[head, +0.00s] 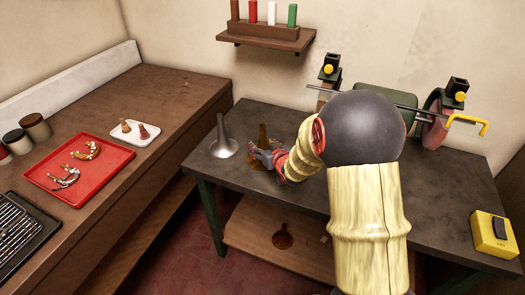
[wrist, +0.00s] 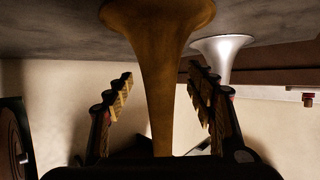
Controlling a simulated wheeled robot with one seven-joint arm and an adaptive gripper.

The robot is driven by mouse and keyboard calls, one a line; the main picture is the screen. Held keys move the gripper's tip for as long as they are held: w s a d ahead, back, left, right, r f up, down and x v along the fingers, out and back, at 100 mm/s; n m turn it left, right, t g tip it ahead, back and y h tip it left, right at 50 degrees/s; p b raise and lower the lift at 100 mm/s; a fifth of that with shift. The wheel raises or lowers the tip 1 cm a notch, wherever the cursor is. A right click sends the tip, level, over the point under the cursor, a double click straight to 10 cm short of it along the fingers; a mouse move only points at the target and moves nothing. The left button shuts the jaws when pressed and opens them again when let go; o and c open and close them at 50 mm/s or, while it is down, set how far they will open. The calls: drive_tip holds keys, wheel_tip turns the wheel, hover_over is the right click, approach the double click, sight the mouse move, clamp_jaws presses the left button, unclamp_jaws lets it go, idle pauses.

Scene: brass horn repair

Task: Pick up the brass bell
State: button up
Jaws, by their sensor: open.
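The brass bell (head: 262,134) stands flare-down on the dark workbench (head: 300,205), partly hidden behind my gripper in the head view. My gripper (head: 262,154) is at the bell. In the wrist view, which looks upside down, the brass bell (wrist: 158,60) runs between the two fingers of my gripper (wrist: 162,85). The fingers are open, with a visible gap on each side of the bell's narrow part. A silver bell (head: 222,139) stands on the bench just left of the brass one. It also shows behind the right finger in the wrist view (wrist: 222,48).
Grinding wheels (head: 432,118) on a shaft stand at the back right of the bench. A yellow switch box (head: 492,236) sits at its right front. The brown counter (head: 165,92) at left holds a red tray (head: 110,178) and a small white tray (head: 122,139).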

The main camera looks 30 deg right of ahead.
drive_tip(key=shift+c, duration=0.9)
drive_tip(key=c, duration=1.3)
